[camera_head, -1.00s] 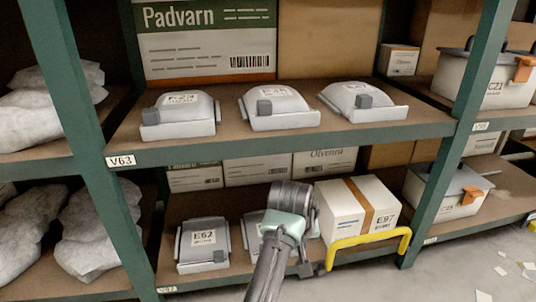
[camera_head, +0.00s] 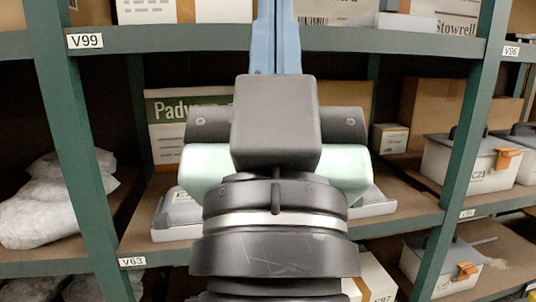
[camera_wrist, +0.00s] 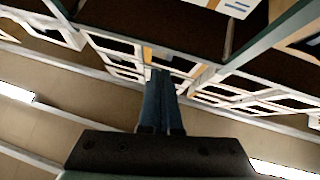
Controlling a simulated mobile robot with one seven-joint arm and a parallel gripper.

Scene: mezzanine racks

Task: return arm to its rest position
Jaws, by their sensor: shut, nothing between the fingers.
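My gripper (camera_head: 276,20) is raised upright close in front of the head camera, its two blue fingers pointing up and together with nothing between them. The wrist view also shows the shut gripper (camera_wrist: 160,78), with racks and the ceiling beyond it, seen at a steep tilt. My dark wrist covers the middle of the head view and hides most of the shelf marked V63 and the packs on it.
Green rack uprights (camera_head: 75,160) stand on both sides. The upper shelf beam marked V99 (camera_head: 180,40) runs behind my gripper. A Padvarn box (camera_head: 165,120), a grey pack (camera_head: 172,215), white bins (camera_head: 455,165) and a taped white box (camera_head: 375,275) sit on the shelves.

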